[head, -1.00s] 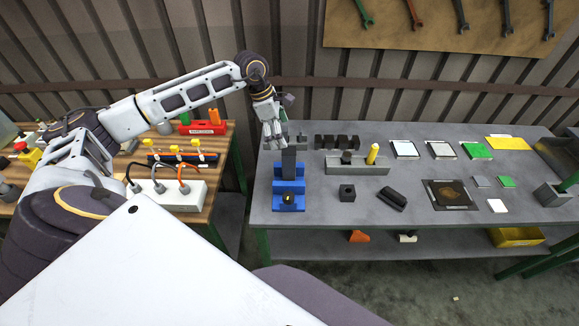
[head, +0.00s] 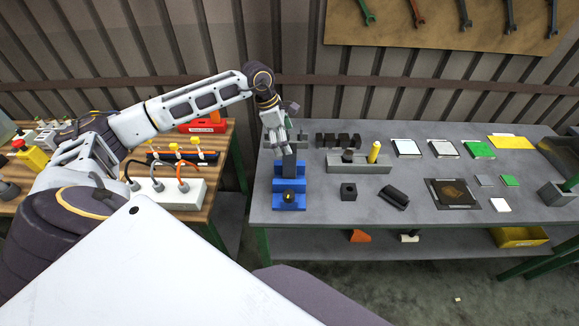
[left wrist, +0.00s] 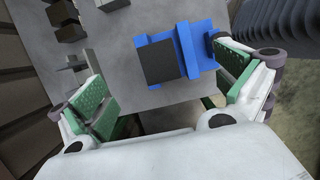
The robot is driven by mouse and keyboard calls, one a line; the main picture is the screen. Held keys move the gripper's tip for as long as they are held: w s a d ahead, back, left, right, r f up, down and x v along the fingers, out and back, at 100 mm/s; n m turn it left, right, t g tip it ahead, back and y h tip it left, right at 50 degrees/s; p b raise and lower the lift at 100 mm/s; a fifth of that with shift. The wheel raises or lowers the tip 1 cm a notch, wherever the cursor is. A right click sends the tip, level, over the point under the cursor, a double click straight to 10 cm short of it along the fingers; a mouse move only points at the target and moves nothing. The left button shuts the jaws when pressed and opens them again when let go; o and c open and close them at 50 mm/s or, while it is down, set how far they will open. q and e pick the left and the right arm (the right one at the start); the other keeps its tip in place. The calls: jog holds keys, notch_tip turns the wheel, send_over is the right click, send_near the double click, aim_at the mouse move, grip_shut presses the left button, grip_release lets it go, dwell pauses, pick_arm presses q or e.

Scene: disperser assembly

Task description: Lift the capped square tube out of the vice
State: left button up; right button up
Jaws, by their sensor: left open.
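The dark grey square tube (head: 289,163) stands upright in the blue vice (head: 289,186) at the left end of the grey table. Its dark square top (left wrist: 159,62) faces the camera in the left wrist view, with the blue vice (left wrist: 204,52) around and below it. I cannot make out a separate cap. My left gripper (head: 279,141) is over the upper end of the tube. Its green-padded fingers (left wrist: 150,62) are wide apart, one to each side of the tube in the picture, with visible gaps. My right gripper is not in view.
A grey holder (head: 358,166) with a yellow cylinder (head: 374,152) stands right of the vice. Dark blocks (head: 338,140) line up behind it. A small black cube (head: 348,191) and a black rounded part (head: 394,197) lie in front. A wooden bench stands left across a gap.

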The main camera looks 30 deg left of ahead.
pick_arm(q)
jog(key=shift+b+x, duration=0.35)
jog(key=shift+x, duration=0.75)
jog(key=b+x, duration=0.3)
jog(key=shift+d+f, duration=0.1)
jog(key=shift+f, duration=0.25)
jog(key=c, duration=1.8)
jog(key=shift+r, duration=0.15)
jog(key=shift+c, duration=0.4)
